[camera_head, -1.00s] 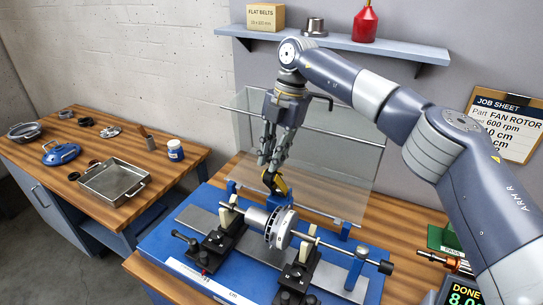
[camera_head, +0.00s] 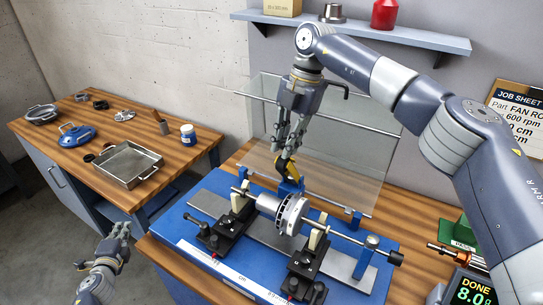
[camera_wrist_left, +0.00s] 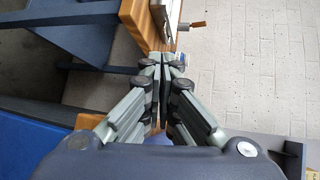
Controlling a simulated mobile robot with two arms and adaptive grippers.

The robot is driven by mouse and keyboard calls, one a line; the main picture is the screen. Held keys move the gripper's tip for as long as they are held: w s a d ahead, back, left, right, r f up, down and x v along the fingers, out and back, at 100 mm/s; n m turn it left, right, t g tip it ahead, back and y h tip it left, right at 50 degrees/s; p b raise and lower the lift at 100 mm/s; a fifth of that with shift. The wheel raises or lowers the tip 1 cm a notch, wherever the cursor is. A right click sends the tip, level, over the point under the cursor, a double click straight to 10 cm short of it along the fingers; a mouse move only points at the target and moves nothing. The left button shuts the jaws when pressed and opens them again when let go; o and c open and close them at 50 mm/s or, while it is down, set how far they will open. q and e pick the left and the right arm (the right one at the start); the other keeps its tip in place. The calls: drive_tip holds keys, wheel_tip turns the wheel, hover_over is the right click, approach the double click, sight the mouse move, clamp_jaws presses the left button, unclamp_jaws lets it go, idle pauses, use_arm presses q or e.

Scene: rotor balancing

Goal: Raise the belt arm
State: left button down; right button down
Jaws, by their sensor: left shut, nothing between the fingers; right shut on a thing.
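The fan rotor (camera_head: 291,214), a silver drum on a long shaft, lies across the black supports of the blue balancing stand (camera_head: 180,228). Behind it a yellow and black piece, seemingly the belt arm's handle (camera_head: 292,174), stands tilted near a blue block. My right gripper (camera_head: 286,152) points down from above and is shut on the top of this piece; its fingers partly hide it. My left gripper (camera_head: 121,230) is shut and empty at the lower left, apart from the stand. In the left wrist view its fingertips (camera_wrist_left: 163,60) meet.
A clear guard panel (camera_head: 350,165) stands behind the rotor. A side bench at left holds a metal tray (camera_head: 126,166), a blue lidded part (camera_head: 77,135) and a blue-white bottle (camera_head: 188,136). A display (camera_head: 470,290) reading DONE is at lower right. Floor shows between the benches.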

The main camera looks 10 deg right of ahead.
drive_tip(key=shift+r, duration=0.1)
use_arm(q)
drive_tip(key=d+r+m+h, duration=0.7)
drive_tip(key=d+r+h, duration=0.5)
drive_tip(key=d+r, duration=1)
drive_tip(key=s+d+r+m+g+h, duration=0.65)
drive_tip(key=s+d+r+g, duration=0.25)
drive_tip(key=s+d, duration=0.4)
drive_tip(key=w+a+x, duration=0.1)
drive_tip(key=w+x, duration=0.1)
drive_tip(key=x, duration=1)
drive_tip(key=shift+w+d+f+m+g, duration=0.2)
drive_tip(key=shift+w+d+m+g, duration=0.05)
drive_tip(key=shift+w+m+g, duration=0.1)
